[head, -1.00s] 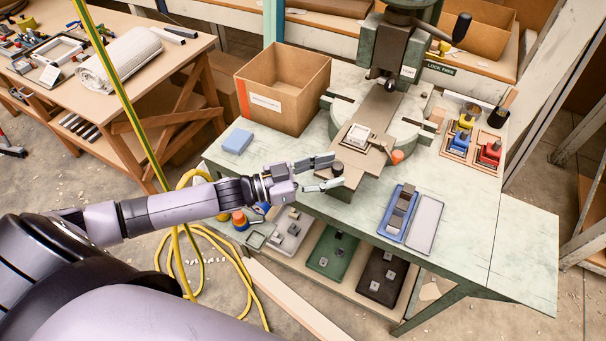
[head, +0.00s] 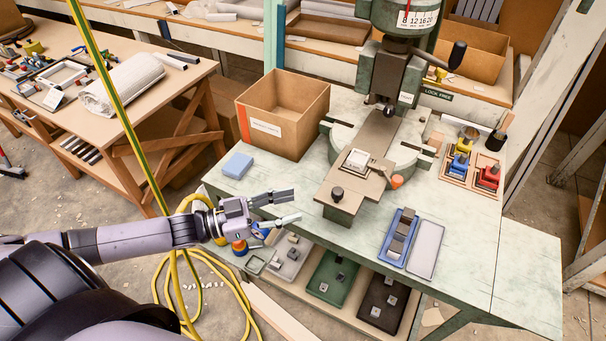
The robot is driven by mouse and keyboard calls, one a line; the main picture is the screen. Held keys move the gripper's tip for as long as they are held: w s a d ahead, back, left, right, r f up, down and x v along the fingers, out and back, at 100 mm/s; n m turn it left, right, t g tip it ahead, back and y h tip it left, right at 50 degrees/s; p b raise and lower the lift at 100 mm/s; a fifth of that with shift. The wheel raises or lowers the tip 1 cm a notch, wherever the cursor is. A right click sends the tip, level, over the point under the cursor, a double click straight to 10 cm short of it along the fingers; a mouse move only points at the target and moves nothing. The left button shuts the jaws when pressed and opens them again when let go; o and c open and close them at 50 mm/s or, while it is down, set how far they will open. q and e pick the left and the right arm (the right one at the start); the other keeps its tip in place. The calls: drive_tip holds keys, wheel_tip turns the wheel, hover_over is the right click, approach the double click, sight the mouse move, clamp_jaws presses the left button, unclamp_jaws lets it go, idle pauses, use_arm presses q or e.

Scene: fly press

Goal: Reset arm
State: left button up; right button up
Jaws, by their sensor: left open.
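My left gripper (head: 287,207) is open and empty, above the left front edge of the pale green bench. It is apart from the fly press (head: 390,75) and its sliding plate (head: 346,203). The plate has a dark round knob (head: 337,193) at its near end and a small white square piece (head: 357,159) in a holder farther back. My right gripper is not in view.
An open cardboard box (head: 285,138) and a blue block (head: 237,165) stand on the bench's left. A blue tray (head: 386,240) with grey blocks, a pale tray (head: 426,250) and coloured fixtures (head: 462,165) are on the right. Yellow cable (head: 178,292) lies on the floor.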

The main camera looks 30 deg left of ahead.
use_arm(q)
drive_tip(key=s+d+f+n+g+y, duration=0.1)
drive_tip(key=s+d+f+n+y, duration=0.1)
drive_tip(key=d+f+n+y, duration=0.55)
drive_tip(key=s+a+f+g+y, duration=0.1)
drive_tip(key=s+a+g+y, duration=0.2)
drive_tip(key=s, duration=0.4)
drive_tip(key=s+a+f+g+y, duration=0.1)
drive_tip(key=s+g+y, duration=0.25)
drive_tip(key=s, duration=0.35)
wheel_tip(320, 180, down, 25)
drive_tip(key=s+g+h, duration=0.1)
drive_tip(key=s+g, duration=0.1)
drive_tip(key=g, duration=0.1)
drive_tip(key=s+a+f, duration=0.3)
drive_tip(key=s+f, duration=1.4)
drive_tip(key=shift+s+f+g, duration=0.15)
drive_tip(key=shift+s+g, duration=0.05)
drive_tip(key=shift+g, duration=0.15)
